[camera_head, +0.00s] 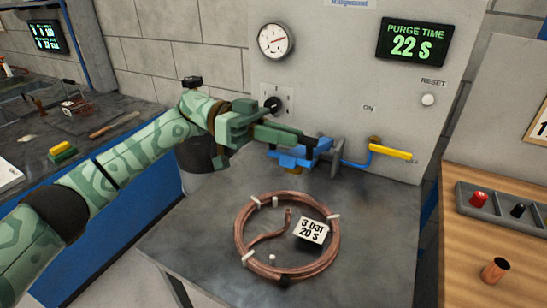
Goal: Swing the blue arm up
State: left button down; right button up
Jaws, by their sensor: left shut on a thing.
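The blue arm (288,161) is on a blue fitting low on the grey panel, above the table. It lies roughly level. My left gripper (310,146) reaches in from the left and is shut on the blue arm. Its green fingers hide part of the arm, so the exact grip is hard to see. My right gripper is not in view.
A yellow handle (391,152) sticks out right of the blue fitting. A copper coil (330,262) with a "3 bar 20 s" tag (311,230) lies on the table below. A black knob (272,104), gauge (275,41) and "22 S" display (412,42) are on the panel.

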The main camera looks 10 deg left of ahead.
pick_arm(q)
jog(key=w+d+r+n, duration=0.1)
jog(key=w+r+n, duration=0.1)
jog(key=w+r, duration=0.2)
jog(key=shift+w+d+r, duration=0.2)
jog(key=shift+r, duration=0.4)
